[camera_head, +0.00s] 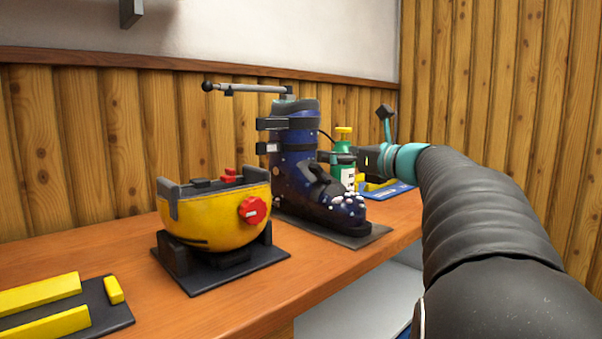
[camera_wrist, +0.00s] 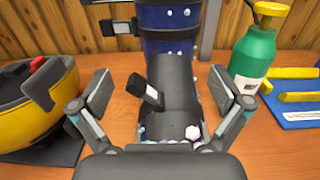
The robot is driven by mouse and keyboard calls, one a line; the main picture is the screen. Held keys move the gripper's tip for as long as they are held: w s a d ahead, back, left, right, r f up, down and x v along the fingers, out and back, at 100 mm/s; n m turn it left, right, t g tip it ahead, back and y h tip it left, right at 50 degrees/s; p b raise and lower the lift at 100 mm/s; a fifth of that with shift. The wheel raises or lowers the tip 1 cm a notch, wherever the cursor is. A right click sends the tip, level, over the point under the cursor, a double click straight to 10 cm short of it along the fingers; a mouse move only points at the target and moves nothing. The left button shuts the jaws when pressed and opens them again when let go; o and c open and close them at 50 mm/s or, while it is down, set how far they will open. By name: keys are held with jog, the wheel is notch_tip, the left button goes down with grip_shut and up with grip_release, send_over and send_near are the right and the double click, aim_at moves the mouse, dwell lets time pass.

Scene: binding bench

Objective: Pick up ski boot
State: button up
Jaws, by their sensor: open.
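The ski boot (camera_head: 301,165) is dark blue with light speckles, black buckles and a black instep. It stands upright on a dark mat (camera_head: 358,237) on the bench in the head view. In the wrist view the boot (camera_wrist: 170,62) is straight ahead, its toe toward me, with its top cut off by the frame. My gripper (camera_wrist: 171,88) is open, with one finger on each side of the boot's front part. I cannot tell whether the fingers touch it. In the head view my arm comes from the right, and the gripper's fingers are mostly hidden.
A yellow-and-black bowl-shaped device with a red knob (camera_head: 218,215) stands left of the boot. A green bottle with a yellow cap (camera_wrist: 254,50) stands right of it. A blue mat with yellow bars (camera_wrist: 298,100) lies farther right. Another black mat with yellow bars (camera_head: 100,305) lies front left.

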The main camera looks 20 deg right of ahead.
aim_at(308, 148)
jog(key=x, duration=0.4)
jog(key=shift+w+d, duration=0.1)
jog(key=shift+d, duration=0.25)
jog(key=shift+p+x, duration=0.4)
jog(key=shift+x, duration=2.7)
jog(key=shift+c, duration=0.3)
jog(key=c, duration=1.2)
jog(key=shift+r, duration=0.1)
jog(key=shift+c, duration=1.2)
